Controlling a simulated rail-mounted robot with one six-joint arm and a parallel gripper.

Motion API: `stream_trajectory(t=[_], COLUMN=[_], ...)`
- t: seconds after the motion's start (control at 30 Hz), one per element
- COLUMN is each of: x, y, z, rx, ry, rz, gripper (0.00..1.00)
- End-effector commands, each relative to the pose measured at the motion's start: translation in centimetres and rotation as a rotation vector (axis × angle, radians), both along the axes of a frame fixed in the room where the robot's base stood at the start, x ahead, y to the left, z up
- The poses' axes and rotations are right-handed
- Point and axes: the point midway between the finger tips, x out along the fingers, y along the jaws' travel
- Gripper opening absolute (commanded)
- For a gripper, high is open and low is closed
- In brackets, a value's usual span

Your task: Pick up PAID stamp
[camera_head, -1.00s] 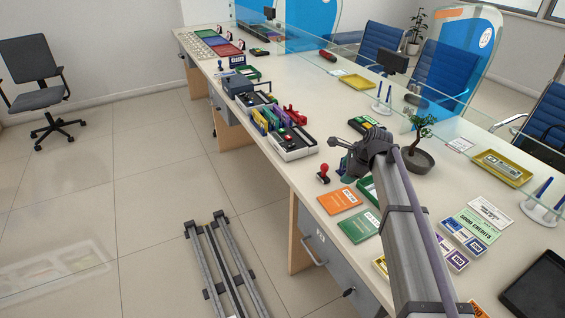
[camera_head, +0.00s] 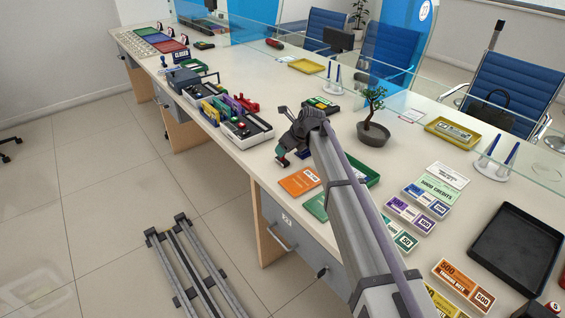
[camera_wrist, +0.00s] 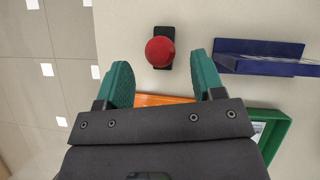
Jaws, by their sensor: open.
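A stamp with a round red knob (camera_wrist: 160,51) and a dark base stands on the cream counter in the wrist view. No wording shows on it, so I cannot read whether it says PAID. My gripper (camera_wrist: 161,76) is open and empty, with its green fingers to the left and right of the knob's line. The knob lies just past the fingertips, apart from both. In the head view my gripper (camera_head: 282,158) points down at the counter's near edge and largely hides the stamp.
A blue holder (camera_wrist: 262,60) lies right of the stamp, close to the right finger. An orange card (camera_head: 299,181) and a green tray (camera_head: 365,173) are near my gripper. A bonsai (camera_head: 373,130) stands behind my arm. The counter edge is close on the left.

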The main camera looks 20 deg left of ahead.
Motion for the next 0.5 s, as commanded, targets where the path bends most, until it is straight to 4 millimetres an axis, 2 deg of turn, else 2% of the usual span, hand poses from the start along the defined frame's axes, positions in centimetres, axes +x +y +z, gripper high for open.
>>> stream_trajectory(t=[0.03,0.17,0.4,0.5], x=[0.4,0.8,0.8,0.8], y=[0.6,1.8,2.0,2.0], z=[-1.8,-3.7,-3.3,-3.3], rx=[0.000,0.000,0.000,0.000], ry=[-0.001,0.000,-0.001,-0.001], rz=[0.001,0.002,0.001,0.001], gripper=[0.62,0.62,0.62,0.52])
